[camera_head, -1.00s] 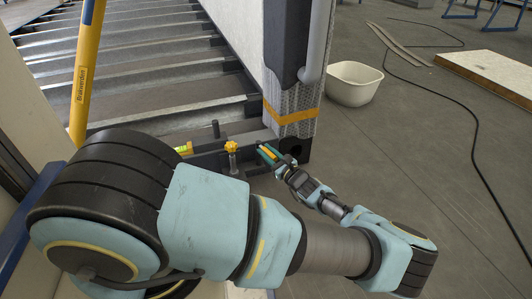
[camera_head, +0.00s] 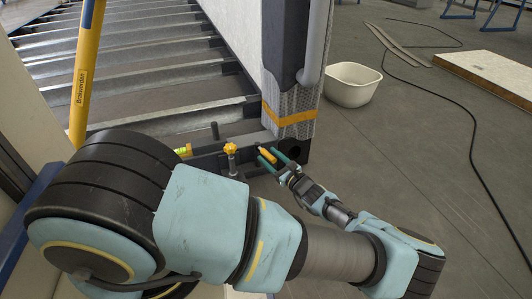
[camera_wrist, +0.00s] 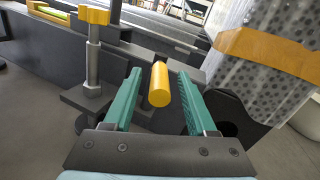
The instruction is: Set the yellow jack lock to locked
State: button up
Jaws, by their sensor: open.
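A short yellow cylindrical handle (camera_wrist: 159,86) sticks out toward the camera in the wrist view, from the dark frame's corner; I take it for the jack lock. It also shows in the head view (camera_head: 268,156). My gripper (camera_head: 265,152) is open, and its two teal fingers (camera_wrist: 158,72) stand on either side of the handle, with a visible gap on each side. Left of it, a jack with a threaded metal post carries a yellow knob (camera_wrist: 94,16), also seen in the head view (camera_head: 230,148). The handle's base is partly hidden.
The dark frame corner post (camera_head: 290,90) with an orange band rises just behind the gripper. A spirit level (camera_head: 183,150) lies left of the jack. A yellow Brainerden-like labelled pole (camera_head: 86,75) leans at left. A white tub (camera_head: 352,84) stands on the open floor at right.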

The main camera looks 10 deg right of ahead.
jog(key=p+v, duration=0.1)
jog(key=v, duration=0.7)
jog(key=shift+s+p, duration=0.15)
jog(key=shift+p, duration=0.25)
jog(key=shift+c, duration=0.2)
